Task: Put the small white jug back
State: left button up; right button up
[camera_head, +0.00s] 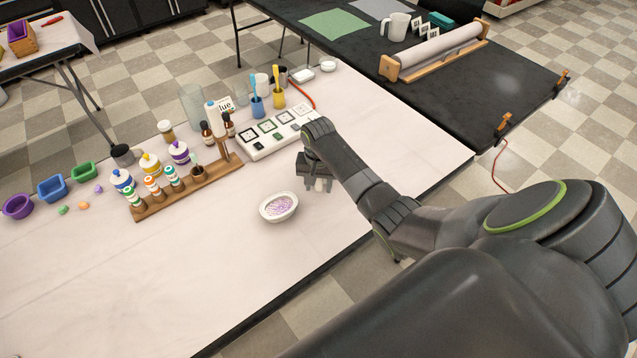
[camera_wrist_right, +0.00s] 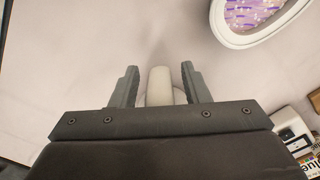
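My right gripper (camera_head: 318,186) is low over the pale table, just right of a white oval dish. In the right wrist view its fingers (camera_wrist_right: 160,82) stand apart, with a small white piece (camera_wrist_right: 160,86) between them. Gaps show on both sides of it. This seems to be part of the small white jug, but most of it is hidden by the gripper body. I cannot tell whether it rests on the table. My left gripper is not in view.
The white dish (camera_head: 278,206) holds purple-patterned contents. A wooden rack (camera_head: 187,190) with several bottles stands to the left. A white tray (camera_head: 276,133) with framed squares lies behind. A larger white jug (camera_head: 396,26) stands on the dark table. The front of the pale table is clear.

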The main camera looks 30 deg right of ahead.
notch_tip(320, 180, up, 12)
jog(key=shift+r+b, duration=0.2)
jog(key=shift+b, duration=0.1)
dwell(0.5)
dwell(0.3)
